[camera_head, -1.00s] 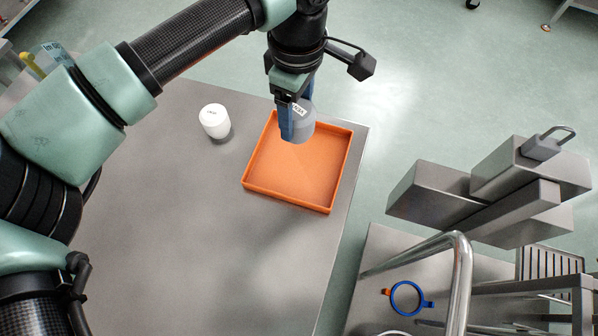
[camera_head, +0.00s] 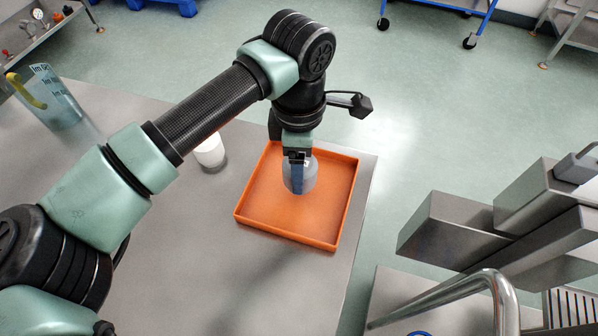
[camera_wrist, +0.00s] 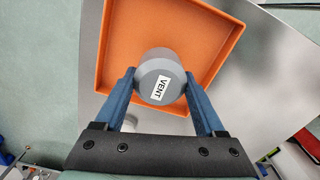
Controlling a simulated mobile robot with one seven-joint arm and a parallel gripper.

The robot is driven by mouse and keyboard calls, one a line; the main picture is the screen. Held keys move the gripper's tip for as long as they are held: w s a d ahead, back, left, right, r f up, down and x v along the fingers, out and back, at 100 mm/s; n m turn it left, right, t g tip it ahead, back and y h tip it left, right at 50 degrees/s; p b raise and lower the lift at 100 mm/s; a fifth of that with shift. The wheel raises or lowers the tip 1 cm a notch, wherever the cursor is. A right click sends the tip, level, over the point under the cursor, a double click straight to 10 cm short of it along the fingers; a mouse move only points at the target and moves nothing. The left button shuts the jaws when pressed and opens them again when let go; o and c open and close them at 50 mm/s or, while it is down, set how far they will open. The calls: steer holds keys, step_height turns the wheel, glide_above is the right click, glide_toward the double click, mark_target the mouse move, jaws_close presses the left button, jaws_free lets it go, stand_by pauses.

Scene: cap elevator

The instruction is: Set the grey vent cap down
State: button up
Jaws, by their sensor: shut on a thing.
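The grey vent cap (camera_wrist: 160,68) is between the two blue fingers of my gripper (camera_wrist: 160,84) in the wrist view, with its "VENT" label facing the camera. My gripper is shut on it. In the head view, my gripper (camera_head: 298,178) holds the cap (camera_head: 309,175) over the orange tray (camera_head: 270,229), inside its rim outline and toward the far side. One finger partly covers the cap. Whether the cap's underside touches the tray floor I cannot tell. The tray (camera_wrist: 216,75) also shows behind the cap in the wrist view.
A white cap (camera_head: 210,152) stands on the grey table (camera_head: 190,250) left of the tray, partly behind my arm. A clear container (camera_head: 50,97) is at the table's far left. Grey metal blocks (camera_head: 460,230) and a bent metal rail (camera_head: 480,285) are to the right.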

steer(key=shift+f, duration=1.4)
steer(key=shift+f, duration=0.15)
steer(key=o, duration=1.3)
steer(key=shift+o, duration=0.2)
step_height(320, 180, up, 12)
steer(key=shift+r+p, duration=0.2)
steer(key=shift+p, duration=0.35)
